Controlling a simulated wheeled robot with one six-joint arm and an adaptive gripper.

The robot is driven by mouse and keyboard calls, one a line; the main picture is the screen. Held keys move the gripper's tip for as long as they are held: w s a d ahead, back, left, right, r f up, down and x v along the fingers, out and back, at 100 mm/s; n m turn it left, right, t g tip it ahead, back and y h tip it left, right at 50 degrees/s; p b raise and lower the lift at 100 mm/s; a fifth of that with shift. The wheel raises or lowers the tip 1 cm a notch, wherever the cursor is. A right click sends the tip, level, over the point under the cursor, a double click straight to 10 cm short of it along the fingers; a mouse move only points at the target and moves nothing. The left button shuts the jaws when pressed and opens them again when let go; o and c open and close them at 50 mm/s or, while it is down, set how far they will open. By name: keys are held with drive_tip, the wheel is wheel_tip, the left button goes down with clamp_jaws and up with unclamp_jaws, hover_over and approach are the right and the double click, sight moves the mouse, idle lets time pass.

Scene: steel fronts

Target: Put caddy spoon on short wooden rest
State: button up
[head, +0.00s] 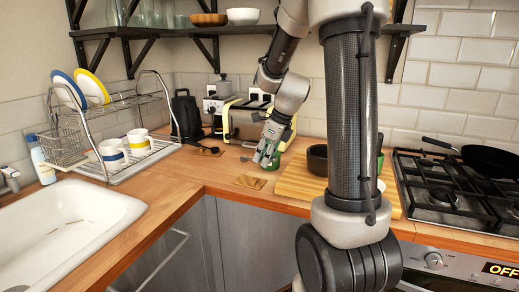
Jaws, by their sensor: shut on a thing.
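My gripper (264,161) is low over the counter in the corner, in front of the yellow toaster. It is shut on a small grey piece, which I take to be the caddy spoon (246,158); its end sticks out to the left of the fingers. The fingers hide the rest of it. The short wooden rest (249,182) is a small flat brown plate on the counter, nearer than the gripper and a little to its left. Nothing shows on it. I cannot tell how high the spoon is above the counter.
A yellow toaster (243,120) stands behind the gripper. A cutting board (297,184) with a dark pot (317,160) lies to the right. Small dark items (209,150) lie to the left. A dish rack (150,158), sink (70,225) and gas hob (440,190) flank the counter.

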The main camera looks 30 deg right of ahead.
sight(260, 184)
drive_tip(key=shift+w+d, duration=0.15)
drive_tip(key=shift+w, duration=0.3)
drive_tip(key=shift+f, duration=3.4)
drive_tip(key=shift+f, duration=0.25)
drive_tip(key=shift+f, duration=0.3)
drive_tip(key=o, duration=1)
